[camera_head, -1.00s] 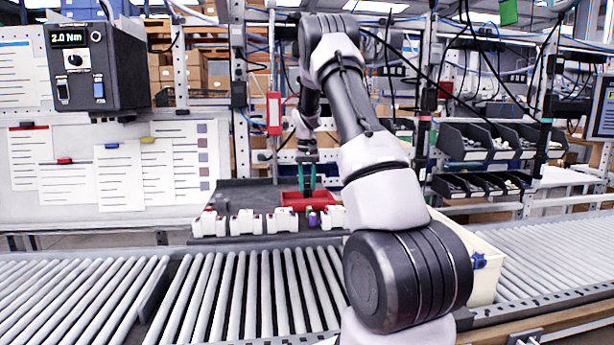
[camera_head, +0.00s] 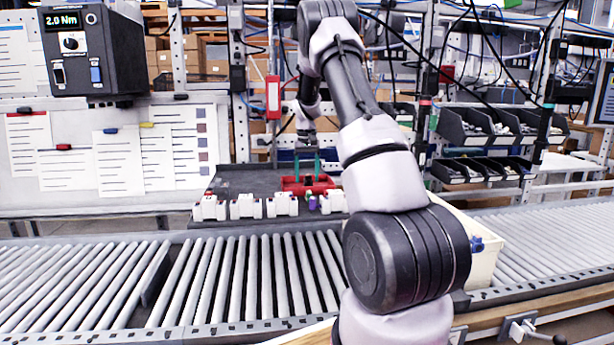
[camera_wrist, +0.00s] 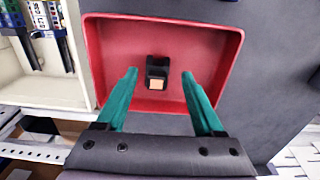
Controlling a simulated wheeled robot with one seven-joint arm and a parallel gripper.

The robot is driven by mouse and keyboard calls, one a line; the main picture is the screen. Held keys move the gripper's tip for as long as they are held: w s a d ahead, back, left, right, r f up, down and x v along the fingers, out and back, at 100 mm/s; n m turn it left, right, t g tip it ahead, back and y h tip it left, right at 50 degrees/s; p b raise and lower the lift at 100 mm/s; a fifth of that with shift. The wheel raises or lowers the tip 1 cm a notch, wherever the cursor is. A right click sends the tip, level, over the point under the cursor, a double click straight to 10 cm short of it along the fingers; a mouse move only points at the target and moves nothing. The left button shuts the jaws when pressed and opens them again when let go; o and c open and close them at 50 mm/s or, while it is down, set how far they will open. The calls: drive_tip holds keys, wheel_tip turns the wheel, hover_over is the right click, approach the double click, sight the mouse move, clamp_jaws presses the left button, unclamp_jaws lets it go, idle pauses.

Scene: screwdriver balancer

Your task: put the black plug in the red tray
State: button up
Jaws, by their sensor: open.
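The red tray (camera_wrist: 207,40) lies on a dark surface, below my gripper in the wrist view; it also shows in the head view (camera_head: 290,185). The black plug (camera_wrist: 158,67), with a tan end face, sits inside the red tray near its middle. My gripper (camera_wrist: 160,78) has two green fingers spread wide, one on each side of the plug and apart from it. The gripper is open and empty; in the head view its green fingers (camera_head: 306,166) point down over the tray. The plug cannot be made out in the head view.
A cream bin (camera_wrist: 32,85) stands beside the tray. A roller conveyor (camera_head: 250,270) runs in front.

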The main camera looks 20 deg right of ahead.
wheel_tip(320, 180, up, 11)
idle(0.4)
drive_tip(key=shift+f, duration=0.1)
